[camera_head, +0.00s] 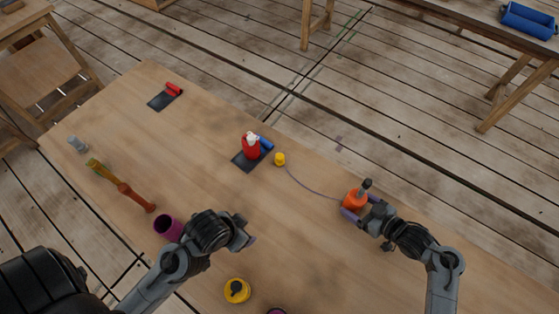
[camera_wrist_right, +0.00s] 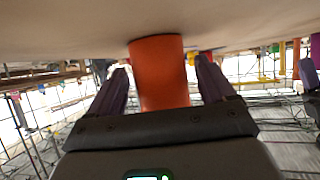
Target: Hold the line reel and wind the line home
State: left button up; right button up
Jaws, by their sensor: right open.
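The orange line reel (camera_head: 353,199) stands upright on the table at the right, with a dark grey handle (camera_head: 366,184) on top. A thin purple line (camera_head: 308,188) runs from it across the table to a small yellow piece (camera_head: 280,159). My right gripper (camera_head: 360,208) is open, with one purple finger on each side of the reel. In the right wrist view, the orange reel body (camera_wrist_right: 159,72) sits between the spread fingers, with gaps beside it. My left gripper (camera_head: 243,232) is over the table's middle, away from the reel; its jaws are unclear.
A red bottle (camera_head: 250,148) and a blue roll (camera_head: 265,143) are on a dark mat near the yellow piece. A purple cup (camera_head: 168,228) and a yellow round container (camera_head: 237,290) lie near my left arm. The table between the arms is mostly clear.

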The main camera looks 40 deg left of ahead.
jog(key=shift+w+a+f, duration=0.1)
jog(key=shift+a+f, duration=0.05)
jog(key=shift+a, duration=0.1)
jog(key=c, duration=0.7)
jog(key=shift+o, duration=0.2)
dwell(0.9)
